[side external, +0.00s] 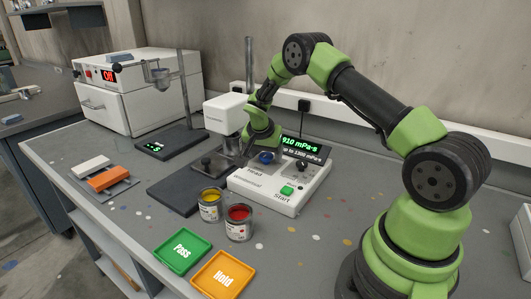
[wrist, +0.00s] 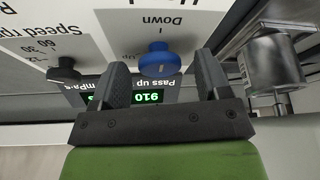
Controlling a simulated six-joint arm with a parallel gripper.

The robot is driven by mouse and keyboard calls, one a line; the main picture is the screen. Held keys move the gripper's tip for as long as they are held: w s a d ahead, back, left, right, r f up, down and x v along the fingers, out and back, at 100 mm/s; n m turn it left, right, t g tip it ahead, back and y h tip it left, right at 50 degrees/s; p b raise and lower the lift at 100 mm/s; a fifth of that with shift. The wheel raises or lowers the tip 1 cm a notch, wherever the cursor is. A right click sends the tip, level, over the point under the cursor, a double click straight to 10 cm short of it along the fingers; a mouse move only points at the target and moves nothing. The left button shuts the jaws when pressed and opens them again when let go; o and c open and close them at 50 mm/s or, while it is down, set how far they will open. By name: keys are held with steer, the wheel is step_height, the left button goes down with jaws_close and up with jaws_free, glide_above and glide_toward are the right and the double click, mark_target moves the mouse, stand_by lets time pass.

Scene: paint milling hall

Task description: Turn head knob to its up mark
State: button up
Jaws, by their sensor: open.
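The blue head knob (side external: 266,157) sits on the white control box (side external: 295,200), above the printed word Head. In the wrist view the knob (wrist: 159,60) shows between the two dark fingers of my gripper (wrist: 162,58), with a gap on each side. A short pale line marks its face, but which end is the pointer is unclear. The upside-down word Down lies above the knob, and a partly hidden "up" lies near the left finger. In the side view my gripper (side external: 254,146) is low over the box, its fingertips mostly hidden.
A display (side external: 300,148) reads 910 mPa·s. A black speed knob (wrist: 62,70) is beside the left finger; a metal cylinder (wrist: 272,63) is right of the right finger. Yellow (side external: 209,203) and red (side external: 239,222) paint cans stand before the box.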

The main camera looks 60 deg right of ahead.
steer(key=shift+c, duration=0.5)
steer(key=c, duration=0.8)
